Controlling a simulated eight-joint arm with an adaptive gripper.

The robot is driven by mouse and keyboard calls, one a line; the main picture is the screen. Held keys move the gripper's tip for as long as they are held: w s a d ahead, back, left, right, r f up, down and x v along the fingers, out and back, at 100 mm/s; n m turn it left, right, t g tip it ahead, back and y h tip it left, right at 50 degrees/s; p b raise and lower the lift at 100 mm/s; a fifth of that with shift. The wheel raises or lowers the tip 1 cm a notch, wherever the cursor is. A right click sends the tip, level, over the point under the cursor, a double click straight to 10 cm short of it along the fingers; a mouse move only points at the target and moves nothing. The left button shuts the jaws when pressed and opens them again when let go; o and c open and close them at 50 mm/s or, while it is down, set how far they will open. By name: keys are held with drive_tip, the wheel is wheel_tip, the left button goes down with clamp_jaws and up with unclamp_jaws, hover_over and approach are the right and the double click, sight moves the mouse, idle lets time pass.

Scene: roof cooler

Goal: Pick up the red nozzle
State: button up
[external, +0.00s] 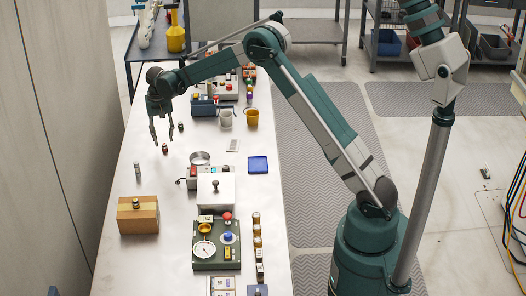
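A small reddish-brown item (165,148), likely the red nozzle, stands on the long white bench (150,262). It is too small to make out clearly. My gripper (163,141) points down with its two fingers spread apart and nothing visible between them. Its fingertips appear just above and around the small item in the picture. The exact height gap cannot be told. A similar small dark item (181,126) stands just right of the fingers.
A round metal dish (200,159), a white box (216,189), a blue tray (258,165) and a green gauge panel (217,262) are to the right.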

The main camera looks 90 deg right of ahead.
sight(164, 144)
drive_tip(key=shift+f, duration=2.2)
drive_tip(key=c, duration=1)
